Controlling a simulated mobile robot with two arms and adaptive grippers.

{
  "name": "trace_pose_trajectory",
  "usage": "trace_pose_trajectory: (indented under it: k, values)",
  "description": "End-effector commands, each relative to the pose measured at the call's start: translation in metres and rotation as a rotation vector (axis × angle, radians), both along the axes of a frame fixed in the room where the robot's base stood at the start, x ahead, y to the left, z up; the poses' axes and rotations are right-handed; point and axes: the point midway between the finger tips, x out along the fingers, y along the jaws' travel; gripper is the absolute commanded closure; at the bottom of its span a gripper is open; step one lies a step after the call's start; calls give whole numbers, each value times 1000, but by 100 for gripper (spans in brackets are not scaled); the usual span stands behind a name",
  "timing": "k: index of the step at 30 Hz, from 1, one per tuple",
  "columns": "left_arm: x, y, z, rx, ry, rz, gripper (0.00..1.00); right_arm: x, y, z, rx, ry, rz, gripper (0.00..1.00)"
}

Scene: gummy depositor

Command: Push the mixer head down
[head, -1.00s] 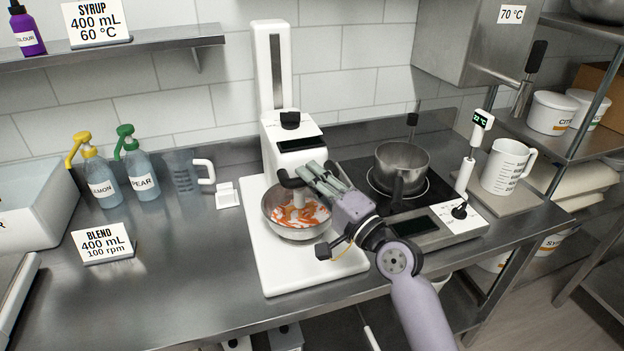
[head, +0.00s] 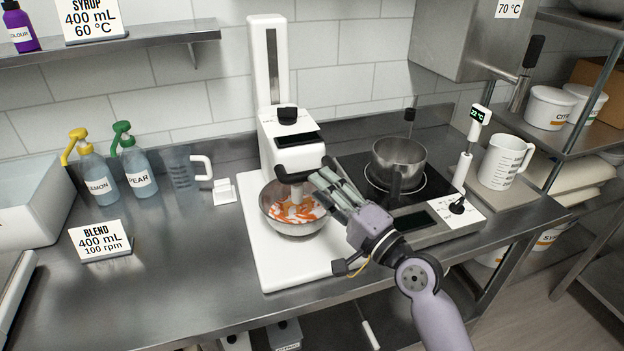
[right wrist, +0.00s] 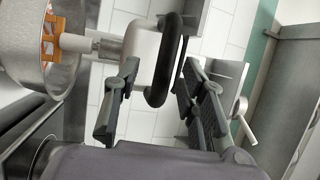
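The white mixer head (head: 290,135) sits on its tall white column, with a black bar handle (head: 300,165) across its front. Its stirrer reaches down into the metal bowl (head: 292,230), which holds orange and white pieces. My right gripper (head: 325,181) is beside the right end of the handle. In the right wrist view, the fingers of my right gripper (right wrist: 158,92) are spread apart. The black handle (right wrist: 168,60) shows between and beyond them, not clamped. Whether a finger touches it I cannot tell. My left gripper is out of view.
A pot (head: 399,160) stands on the cooktop to the right of the mixer. The measuring jug (head: 505,163) and thermometer (head: 477,125) are farther right. Pump bottles (head: 138,170) and a BLEND sign (head: 100,240) stand on the left. The counter between sign and mixer is clear.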

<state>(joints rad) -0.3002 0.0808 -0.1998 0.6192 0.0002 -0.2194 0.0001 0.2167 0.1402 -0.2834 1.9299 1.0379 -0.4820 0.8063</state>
Motion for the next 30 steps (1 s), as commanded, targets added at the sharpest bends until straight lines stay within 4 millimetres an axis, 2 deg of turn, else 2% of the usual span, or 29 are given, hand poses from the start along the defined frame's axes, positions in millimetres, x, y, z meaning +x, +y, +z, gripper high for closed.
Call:
trace_pose_trajectory:
  k: [6, 12, 30]
  values:
    - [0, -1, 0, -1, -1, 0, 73, -35, -30, -9, -3, 2, 1, 62]
    - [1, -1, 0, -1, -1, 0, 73, -52, -45, -13, -2, 2, 1, 62]
    - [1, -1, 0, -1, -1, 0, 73, -58, -46, -17, -20, 2, 3, 62]
